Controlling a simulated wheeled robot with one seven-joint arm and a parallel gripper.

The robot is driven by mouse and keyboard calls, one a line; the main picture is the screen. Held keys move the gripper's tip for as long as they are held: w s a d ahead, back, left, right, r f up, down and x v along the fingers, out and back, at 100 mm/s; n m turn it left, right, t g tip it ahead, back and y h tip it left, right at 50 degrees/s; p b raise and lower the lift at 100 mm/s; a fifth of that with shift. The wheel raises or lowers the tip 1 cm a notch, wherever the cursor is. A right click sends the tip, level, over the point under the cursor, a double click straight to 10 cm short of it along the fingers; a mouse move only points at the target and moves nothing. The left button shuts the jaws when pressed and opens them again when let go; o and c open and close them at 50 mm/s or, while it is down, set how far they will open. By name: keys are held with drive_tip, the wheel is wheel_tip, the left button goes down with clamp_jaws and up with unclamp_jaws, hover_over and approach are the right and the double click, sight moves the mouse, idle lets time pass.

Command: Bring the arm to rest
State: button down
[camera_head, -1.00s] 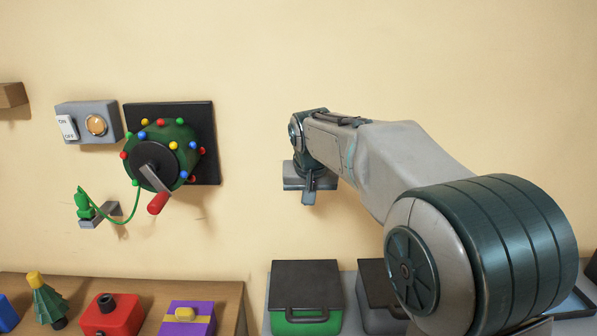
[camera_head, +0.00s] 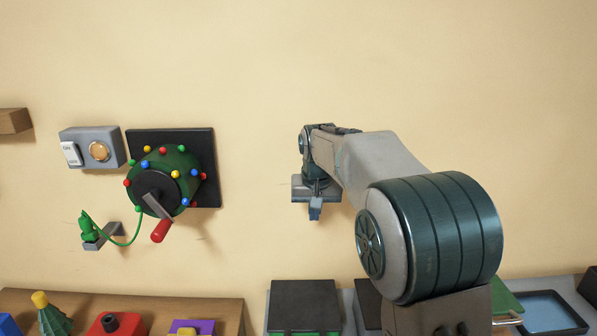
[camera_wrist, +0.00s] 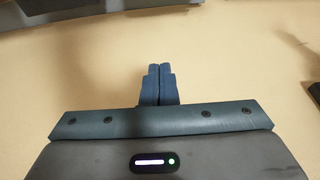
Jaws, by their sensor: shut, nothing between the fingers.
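My arm reaches from the lower right of the head view toward the wall, with its large dark shoulder drum nearest. My gripper (camera_head: 315,210) hangs at the arm's far end, pointing down in front of the bare wall. It is above the counter and to the right of the hand-cranked drum. In the wrist view my gripper (camera_wrist: 158,72) has its two blue fingers pressed together, with nothing between them.
A crank drum with coloured bulbs (camera_head: 180,163), a switch box (camera_head: 92,147) and a small bracket (camera_head: 102,237) are on the wall at left. A wooden shelf (camera_head: 120,302) holds toys. Dark-lidded boxes (camera_head: 304,300) and a blue tray (camera_head: 545,313) stand lower right. The upper wall is clear.

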drive_tip(key=s+d+f, duration=0.2)
drive_tip(key=s+d, duration=0.1)
drive_tip(key=s, duration=0.8)
drive_tip(key=s+d+f, duration=0.1)
drive_tip(key=s+d, duration=0.3)
drive_tip(key=s, duration=0.7)
drive_tip(key=s+d+f, duration=0.2)
drive_tip(key=s+d, duration=0.1)
drive_tip(key=s, duration=0.8)
drive_tip(key=shift+d+f, duration=0.2)
drive_tip(key=shift+f, duration=0.1)
